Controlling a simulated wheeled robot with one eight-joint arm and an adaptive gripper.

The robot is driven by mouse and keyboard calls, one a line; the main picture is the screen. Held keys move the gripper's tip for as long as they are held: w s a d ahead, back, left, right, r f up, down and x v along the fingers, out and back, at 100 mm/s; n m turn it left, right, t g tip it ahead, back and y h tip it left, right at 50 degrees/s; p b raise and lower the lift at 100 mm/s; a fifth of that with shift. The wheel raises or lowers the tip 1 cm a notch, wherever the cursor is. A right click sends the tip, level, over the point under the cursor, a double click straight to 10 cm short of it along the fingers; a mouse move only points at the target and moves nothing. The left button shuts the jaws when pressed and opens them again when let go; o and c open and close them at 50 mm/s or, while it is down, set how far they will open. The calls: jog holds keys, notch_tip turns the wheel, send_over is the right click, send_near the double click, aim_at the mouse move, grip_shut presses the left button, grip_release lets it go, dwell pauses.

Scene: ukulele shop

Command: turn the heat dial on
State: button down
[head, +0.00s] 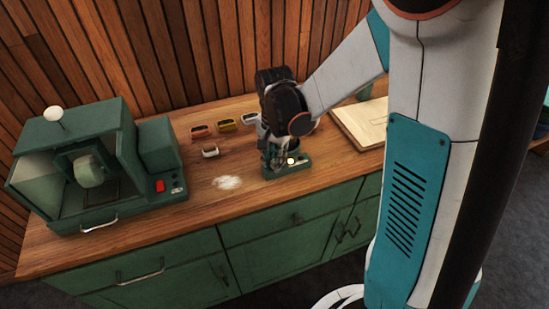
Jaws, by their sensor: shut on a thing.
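A small green device (295,168) stands near the front edge of the wooden counter, in the middle of the head view. A pale, bright round spot (291,160) shows on it, like a lamp or a knob; I cannot tell which. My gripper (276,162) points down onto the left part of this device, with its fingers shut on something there. This is most likely the heat dial, but the fingers hide it, so its position cannot be read.
A green machine (150,145) with a red switch stands on the counter (200,205) at left. White powder (227,183) lies left of the device. A pale board (362,123) lies to the right.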

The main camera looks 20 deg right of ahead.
dwell(0.3)
jog(key=c, duration=1.4)
grip_release()
jog(key=shift+r, duration=0.1)
notch_tip(320, 180, up, 12)
jog(key=s+r+n+t, duration=0.4)
jog(key=s+n+t, duration=0.3)
jog(key=s, duration=0.8)
jog(key=n, duration=0.3)
jog(key=shift+a+r+n, duration=0.15)
jog(key=shift+a+n, duration=0.05)
jog(key=shift+n, duration=0.1)
